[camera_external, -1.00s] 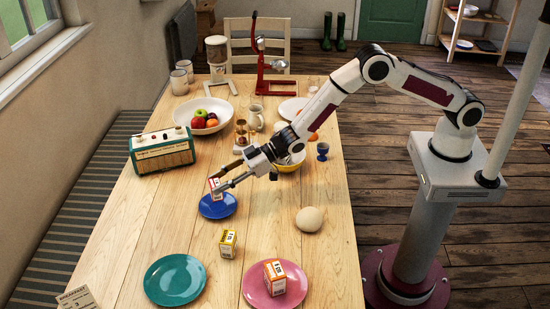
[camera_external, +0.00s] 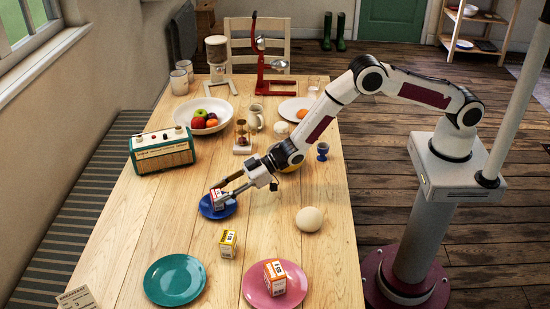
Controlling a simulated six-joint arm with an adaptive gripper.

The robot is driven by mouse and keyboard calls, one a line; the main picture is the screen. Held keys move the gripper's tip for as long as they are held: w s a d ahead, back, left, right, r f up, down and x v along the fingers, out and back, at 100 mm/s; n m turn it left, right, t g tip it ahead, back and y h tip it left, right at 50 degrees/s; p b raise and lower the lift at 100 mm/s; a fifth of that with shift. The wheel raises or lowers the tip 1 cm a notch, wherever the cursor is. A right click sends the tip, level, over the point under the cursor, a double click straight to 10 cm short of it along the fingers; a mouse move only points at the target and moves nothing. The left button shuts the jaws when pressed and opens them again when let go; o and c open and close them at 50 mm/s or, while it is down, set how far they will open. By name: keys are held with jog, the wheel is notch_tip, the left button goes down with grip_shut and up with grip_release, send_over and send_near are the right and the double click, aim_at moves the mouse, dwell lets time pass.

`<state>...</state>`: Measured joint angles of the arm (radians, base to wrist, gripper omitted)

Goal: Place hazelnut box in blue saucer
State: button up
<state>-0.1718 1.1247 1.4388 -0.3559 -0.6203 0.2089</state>
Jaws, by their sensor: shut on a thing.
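My gripper (camera_external: 219,197) is shut on a small red-and-white box (camera_external: 216,194), presumably the hazelnut box, though its label is too small to read. The box is tilted and low over the blue saucer (camera_external: 223,213). I cannot tell whether it touches the saucer. The gripper fingers hide part of the box and of the saucer. The arm reaches in from the right.
A yellow-and-white box (camera_external: 228,244) stands in front of the blue saucer. A pink saucer (camera_external: 261,295) bears an orange-and-white box (camera_external: 274,278). A teal saucer (camera_external: 174,280) is empty. A round beige object (camera_external: 310,219) and a radio (camera_external: 162,151) are at the sides.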

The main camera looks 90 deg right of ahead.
jog(key=shift+f, duration=0.1)
dwell(0.3)
jog(key=o, duration=1.1)
jog(key=shift+s+r, duration=0.2)
jog(key=shift+r, duration=0.05)
jog(key=shift+v, duration=5.8)
jog(key=shift+d, duration=0.15)
